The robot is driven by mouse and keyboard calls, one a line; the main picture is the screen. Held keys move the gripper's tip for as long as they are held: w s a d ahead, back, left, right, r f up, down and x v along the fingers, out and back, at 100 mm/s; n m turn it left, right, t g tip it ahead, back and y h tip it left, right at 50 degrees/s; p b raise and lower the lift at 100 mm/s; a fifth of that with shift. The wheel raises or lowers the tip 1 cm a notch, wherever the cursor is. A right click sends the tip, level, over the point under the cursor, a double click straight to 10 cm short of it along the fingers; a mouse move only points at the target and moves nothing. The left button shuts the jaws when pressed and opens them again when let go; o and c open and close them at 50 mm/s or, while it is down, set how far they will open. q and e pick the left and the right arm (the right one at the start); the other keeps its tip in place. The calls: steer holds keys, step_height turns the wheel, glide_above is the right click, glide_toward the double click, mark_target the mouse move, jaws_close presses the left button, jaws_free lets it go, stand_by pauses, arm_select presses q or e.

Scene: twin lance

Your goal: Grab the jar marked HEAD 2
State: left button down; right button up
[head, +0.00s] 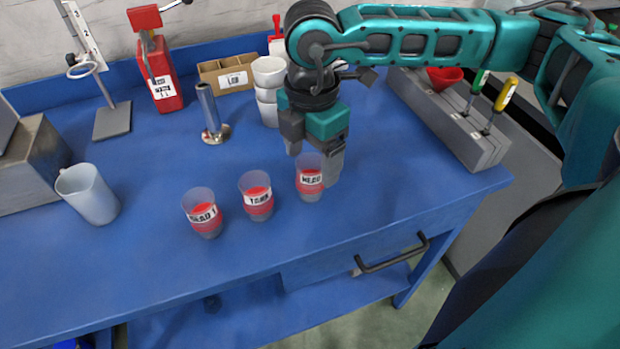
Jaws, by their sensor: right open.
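Three clear cups with red bands and white labels stand in a row near the front of the blue table. The right one (308,182) reads "HEAD"; the end of its label is hidden by a finger. The left cup (204,214) reads "HEAD 1". The middle cup (256,197) has a label that seems to read "TANK". My right gripper (313,163) is open, pointing down at the right cup. One finger is in front of the cup's right side, the other is behind its upper left. I cannot tell whether they touch it. My left gripper is out of view.
A pale beaker (88,194) stands at the left. A metal cylinder (209,115), a red device (156,70), a cardboard box (227,75) and stacked white cups (269,92) stand behind. A grey tool rack (452,120) is at the right. The table front is clear.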

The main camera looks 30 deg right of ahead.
steer(key=f, duration=0.5)
steer(key=shift+w+d, duration=0.1)
steer(key=shift+w, duration=0.2)
steer(key=shift+c, duration=0.2)
steer(key=c, duration=1)
